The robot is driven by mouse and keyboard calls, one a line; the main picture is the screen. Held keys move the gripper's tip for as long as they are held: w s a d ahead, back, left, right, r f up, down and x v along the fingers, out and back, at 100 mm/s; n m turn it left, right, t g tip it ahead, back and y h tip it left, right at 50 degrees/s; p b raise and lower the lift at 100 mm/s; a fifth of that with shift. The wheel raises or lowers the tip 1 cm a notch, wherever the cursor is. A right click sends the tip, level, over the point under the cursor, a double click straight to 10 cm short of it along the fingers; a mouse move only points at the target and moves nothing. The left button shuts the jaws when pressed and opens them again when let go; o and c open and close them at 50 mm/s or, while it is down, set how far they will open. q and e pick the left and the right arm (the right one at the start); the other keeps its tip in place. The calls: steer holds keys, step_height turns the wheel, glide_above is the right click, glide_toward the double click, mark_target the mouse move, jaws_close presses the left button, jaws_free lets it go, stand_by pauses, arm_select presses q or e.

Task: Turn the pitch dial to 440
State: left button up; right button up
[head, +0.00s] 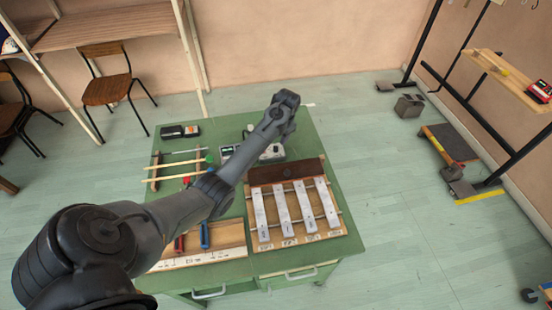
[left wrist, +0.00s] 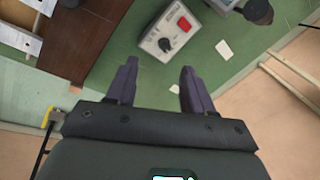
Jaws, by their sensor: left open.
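A pale grey box (left wrist: 152,42) with a black round dial (left wrist: 165,45) and a red switch (left wrist: 184,23) lies on the green table in the left wrist view. The dial's markings are too small to read. My left gripper (left wrist: 159,76) is open and empty, its two dark fingers apart, with the box beyond the tips and no visible contact. In the head view the box (head: 273,152) is partly hidden by my left arm, and the fingers cannot be made out. My right gripper is not in view.
A grey device with a screen (head: 226,152) stands beside the box. A wooden frame with metal bars (head: 283,213) fills the table's right front. Sticks (head: 177,164), a black case (head: 179,131) and a wooden board with tools (head: 230,238) lie left of it.

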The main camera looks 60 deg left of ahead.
arm_select(q)
steer(key=n+h+b, duration=0.1)
steer(key=h+b, duration=0.1)
steer(key=b, duration=0.3)
glide_above(276, 147)
step_height(276, 147, down, 2)
steer(key=shift+h, duration=0.3)
step_height(276, 147, down, 9)
steer(key=b, duration=0.3)
steer(key=shift+s+f+b, duration=0.1)
steer(key=shift+f+b, duration=0.05)
steer(key=shift+b, duration=0.15)
steer(key=shift+f+b, duration=0.35)
steer(key=shift+f, duration=0.55)
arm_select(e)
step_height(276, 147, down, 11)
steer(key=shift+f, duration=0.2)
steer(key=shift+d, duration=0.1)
arm_select(q)
jaws_close()
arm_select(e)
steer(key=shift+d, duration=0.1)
